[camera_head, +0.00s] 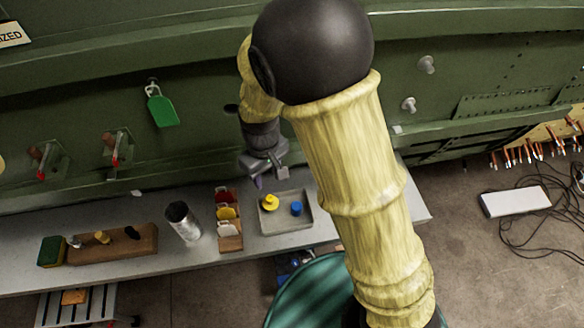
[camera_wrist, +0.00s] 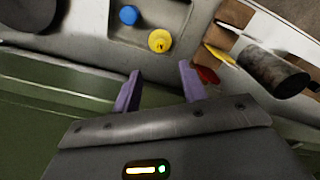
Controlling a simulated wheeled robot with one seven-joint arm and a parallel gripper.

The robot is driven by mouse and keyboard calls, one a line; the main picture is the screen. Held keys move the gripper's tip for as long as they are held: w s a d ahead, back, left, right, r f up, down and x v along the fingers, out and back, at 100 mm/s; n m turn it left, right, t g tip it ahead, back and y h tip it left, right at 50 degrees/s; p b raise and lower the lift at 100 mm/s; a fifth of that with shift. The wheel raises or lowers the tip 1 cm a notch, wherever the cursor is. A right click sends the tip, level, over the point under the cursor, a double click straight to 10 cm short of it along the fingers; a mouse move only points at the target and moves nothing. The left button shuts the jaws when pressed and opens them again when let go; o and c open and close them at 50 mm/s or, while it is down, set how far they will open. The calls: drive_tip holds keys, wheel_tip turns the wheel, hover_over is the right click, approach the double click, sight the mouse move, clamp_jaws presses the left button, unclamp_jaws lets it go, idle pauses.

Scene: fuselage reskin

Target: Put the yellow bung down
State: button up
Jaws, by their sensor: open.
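The yellow bung (camera_head: 270,202) sits in the left part of a shallow grey tray (camera_head: 288,228) on the bench. The blue bung (camera_head: 296,209) lies to its right in the same tray. In the wrist view the yellow bung (camera_wrist: 160,41) is beyond my fingertips and apart from them, with the blue bung (camera_wrist: 129,15) to its upper left. My gripper (camera_wrist: 158,80) is open and empty, its two purple fingers spread. In the head view my gripper (camera_head: 270,178) hangs just above the tray's back left edge.
A rack with red, yellow and white tags (camera_head: 228,228) stands left of the tray. A metal cup (camera_head: 183,221) and a wooden block with several plugs (camera_head: 112,243) are further left. The green fuselage wall (camera_head: 200,130) rises behind the bench (camera_head: 25,277). A green tag (camera_head: 161,108) hangs on it.

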drive_tip(key=s+d+r+m+t, duration=0.1)
drive_tip(key=d+r+m, duration=0.3)
drive_tip(key=d, duration=0.7)
drive_tip(key=s+d+r+m+t, duration=0.1)
drive_tip(key=s+d+r+m, duration=0.2)
drive_tip(key=d, duration=0.9)
drive_tip(key=shift+s+r+m+t, duration=0.25)
drive_tip(key=shift+r+m, duration=0.3)
drive_tip(key=shift+m, duration=0.45)
drive_tip(key=b+x, duration=0.2)
drive_tip(key=shift+s+f+b, duration=0.15)
drive_tip(key=shift+f+b, duration=0.2)
